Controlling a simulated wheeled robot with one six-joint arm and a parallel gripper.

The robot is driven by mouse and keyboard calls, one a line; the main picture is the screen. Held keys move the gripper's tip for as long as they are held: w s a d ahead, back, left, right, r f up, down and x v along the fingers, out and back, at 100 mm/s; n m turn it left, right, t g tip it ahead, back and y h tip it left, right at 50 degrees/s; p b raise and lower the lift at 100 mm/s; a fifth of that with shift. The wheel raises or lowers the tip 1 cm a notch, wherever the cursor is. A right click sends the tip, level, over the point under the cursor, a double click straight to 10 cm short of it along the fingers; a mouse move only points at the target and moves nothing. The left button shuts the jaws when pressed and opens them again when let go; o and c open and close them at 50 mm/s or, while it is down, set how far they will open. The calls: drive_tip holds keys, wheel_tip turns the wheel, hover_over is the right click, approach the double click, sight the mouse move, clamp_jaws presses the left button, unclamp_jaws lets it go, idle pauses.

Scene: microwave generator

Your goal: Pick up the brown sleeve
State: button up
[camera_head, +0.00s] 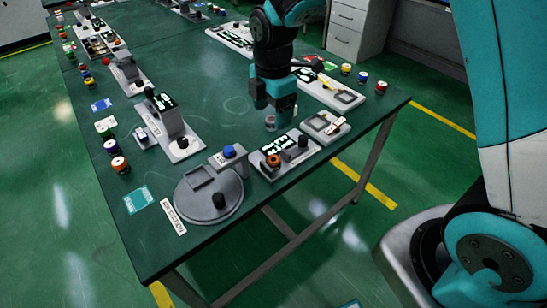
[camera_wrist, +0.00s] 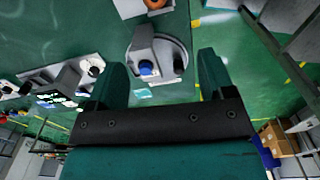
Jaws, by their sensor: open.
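An orange-brown ring-shaped piece (camera_head: 273,161), the closest match to a brown sleeve, sits at the left end of a light grey fixture (camera_head: 284,171) near the table's right edge. An orange-brown piece (camera_wrist: 155,3) also shows, cut off by the top edge of the wrist view. My gripper (camera_head: 275,112) points down over the table, behind and above that fixture, apart from the ring. In the wrist view my gripper (camera_wrist: 162,76) has its two fingers spread with nothing between them. A small pale reddish thing under the fingertips in the head view is too small to identify.
A round grey base (camera_head: 233,207) with a black knob and a blue-topped post (camera_head: 229,152) stands at the near corner. A grey fixture (camera_head: 327,129) is right of my gripper. Other fixtures and coloured cylinders (camera_head: 120,165) line the left side. The table's middle (camera_head: 205,90) is clear.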

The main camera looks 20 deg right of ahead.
drive_tip(key=p, duration=0.2)
approach(273, 159)
drive_tip(key=shift+n, duration=0.4)
drive_tip(key=f, duration=0.5)
drive_tip(key=shift+s+a, duration=0.2)
drive_tip(key=shift+a, duration=0.05)
drive_tip(key=shift+w+d+f+p, duration=0.15)
drive_tip(key=shift+f+p, duration=0.85)
drive_tip(key=shift+f, duration=1.75)
drive_tip(key=shift+c, duration=0.4)
drive_tip(key=c, duration=1)
